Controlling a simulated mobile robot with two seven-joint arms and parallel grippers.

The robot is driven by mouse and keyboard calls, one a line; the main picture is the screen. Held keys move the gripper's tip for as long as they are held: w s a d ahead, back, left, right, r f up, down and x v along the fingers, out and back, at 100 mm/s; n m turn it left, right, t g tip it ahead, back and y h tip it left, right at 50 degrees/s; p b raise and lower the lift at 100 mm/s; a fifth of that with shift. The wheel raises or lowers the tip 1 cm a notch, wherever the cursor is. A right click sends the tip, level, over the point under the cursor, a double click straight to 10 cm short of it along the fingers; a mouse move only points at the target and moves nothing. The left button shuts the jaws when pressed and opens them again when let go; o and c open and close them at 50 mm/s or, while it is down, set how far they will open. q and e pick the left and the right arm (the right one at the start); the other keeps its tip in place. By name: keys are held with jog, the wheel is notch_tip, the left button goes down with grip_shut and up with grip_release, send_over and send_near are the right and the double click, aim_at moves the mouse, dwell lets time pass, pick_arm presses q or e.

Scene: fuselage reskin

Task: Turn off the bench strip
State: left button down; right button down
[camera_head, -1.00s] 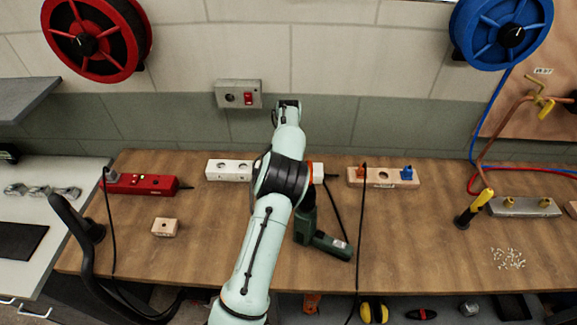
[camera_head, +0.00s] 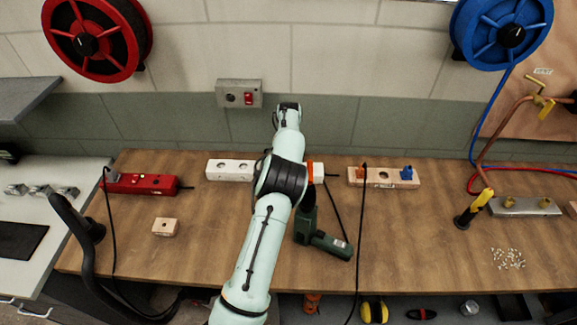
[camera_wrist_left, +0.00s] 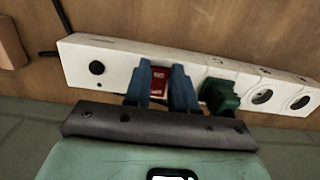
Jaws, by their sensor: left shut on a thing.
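The white bench strip (camera_head: 228,170) lies along the back of the wooden bench, with its middle hidden behind my left arm in the head view. In the left wrist view the strip (camera_wrist_left: 85,70) shows a red rocker switch (camera_wrist_left: 159,80), a black round button, a green plug (camera_wrist_left: 219,97) and round sockets. My left gripper (camera_wrist_left: 161,85) has its two blue fingers down at the strip, one on each side of the red switch, shut on it. In the head view the fingers are hidden by the arm. My right gripper is not in view.
A red strip (camera_head: 140,184) lies to the left and a wooden socket board (camera_head: 384,178) to the right. A green drill (camera_head: 322,240) lies close to my arm. A wall box (camera_head: 239,94) with a red switch is behind.

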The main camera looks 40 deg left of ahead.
pick_arm(q)
jog(key=shift+w+r+g+h, duration=0.1)
jog(key=shift+r+g+h, duration=0.05)
jog(key=shift+g+h, duration=0.15)
jog(key=c, duration=0.9)
grip_release()
jog(key=r, duration=0.6)
jog(key=shift+w+a+r, duration=0.35)
jog(key=shift+a+r, duration=0.05)
jog(key=shift+r, duration=0.3)
